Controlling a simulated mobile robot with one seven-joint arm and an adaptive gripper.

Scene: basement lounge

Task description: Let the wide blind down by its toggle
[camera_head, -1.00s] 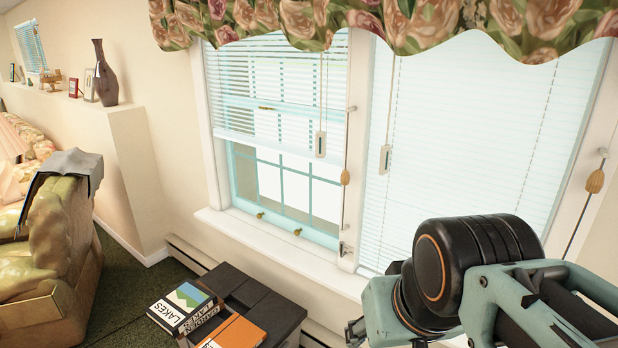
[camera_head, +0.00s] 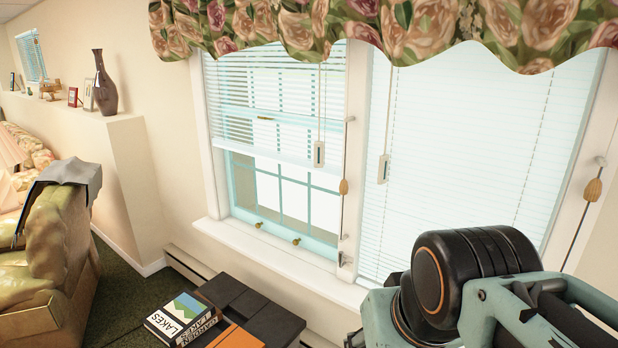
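Two white slatted blinds hang side by side at the window. The left blind (camera_head: 260,105) is partly raised, its bottom rail about halfway down the window. The right blind (camera_head: 460,150), which looks wider in this view, hangs low; my arm hides part of its bottom. A white toggle (camera_head: 319,153) hangs on a cord in front of the left blind. Another white toggle (camera_head: 384,168) hangs at the right blind's left edge. My arm is at the lower right. Only a dark bit of what seems to be my gripper (camera_head: 354,339) shows at the bottom edge, apart from both toggles; its fingertips are hidden.
Wooden tassels hang by the centre post (camera_head: 343,187) and at the far right (camera_head: 593,190). A floral valance (camera_head: 400,30) covers the blinds' tops. A dark low table (camera_head: 262,312) with books (camera_head: 180,318) stands below the sill (camera_head: 270,255). A green armchair (camera_head: 55,240) stands left.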

